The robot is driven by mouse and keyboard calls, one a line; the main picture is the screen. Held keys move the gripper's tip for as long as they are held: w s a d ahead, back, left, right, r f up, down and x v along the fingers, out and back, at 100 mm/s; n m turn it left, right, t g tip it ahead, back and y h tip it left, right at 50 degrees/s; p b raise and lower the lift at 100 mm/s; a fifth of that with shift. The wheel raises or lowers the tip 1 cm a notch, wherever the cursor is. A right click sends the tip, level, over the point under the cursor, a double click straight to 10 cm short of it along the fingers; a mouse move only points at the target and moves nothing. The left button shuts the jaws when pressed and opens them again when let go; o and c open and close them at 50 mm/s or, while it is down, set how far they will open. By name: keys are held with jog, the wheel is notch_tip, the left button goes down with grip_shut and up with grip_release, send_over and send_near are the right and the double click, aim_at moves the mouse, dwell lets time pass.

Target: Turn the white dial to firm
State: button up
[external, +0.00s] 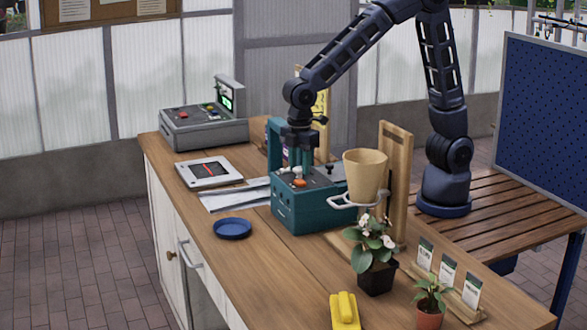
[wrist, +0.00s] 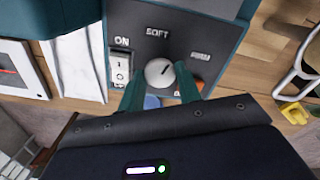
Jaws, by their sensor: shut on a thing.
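The white dial (wrist: 160,73) sits on the dark top panel of a teal machine (external: 312,212). In the wrist view, its short dark mark points up and to the right, between the SOFT label (wrist: 157,33) and the FIRM label (wrist: 201,57). My gripper (wrist: 160,77) is shut on the dial, with one teal finger on each side of it. In the external view my gripper (external: 299,162) points straight down over the panel, and the dial is mostly hidden there.
A white switch (wrist: 120,68) marked ON is left of the dial; an orange button (wrist: 191,84) is partly hidden behind my right finger. A tan pot (external: 365,175) in a ring holder stands right of the machine. A blue saucer (external: 232,228) lies in front left.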

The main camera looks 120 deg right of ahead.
aim_at(300, 168)
jog(key=m, duration=0.4)
jog(key=shift+m, duration=2.8)
jog(key=o, duration=1)
notch_tip(300, 168, up, 11)
